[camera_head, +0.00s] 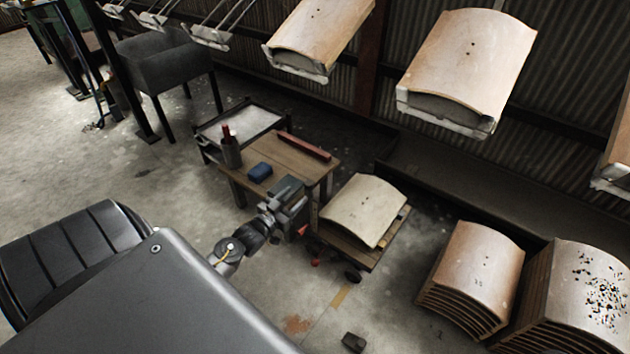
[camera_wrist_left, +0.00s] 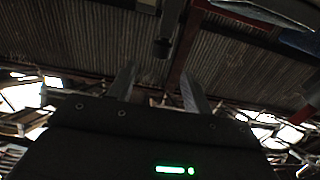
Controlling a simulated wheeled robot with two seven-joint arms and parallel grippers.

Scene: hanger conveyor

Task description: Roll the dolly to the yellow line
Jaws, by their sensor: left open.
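The dolly (camera_head: 392,238) is a low wooden platform on dark wheels, with red parts at its near left side. A curved plywood panel (camera_head: 363,209) lies on it. My right gripper is out of view.
A wooden table (camera_head: 310,172) holds a red bar (camera_head: 304,146), a blue item (camera_head: 259,172) and a dark bottle (camera_head: 230,149). Stacks of curved panels (camera_head: 480,262) stand on the right. Panels (camera_head: 470,60) hang overhead. A small dark block (camera_head: 353,342) lies on the near floor.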

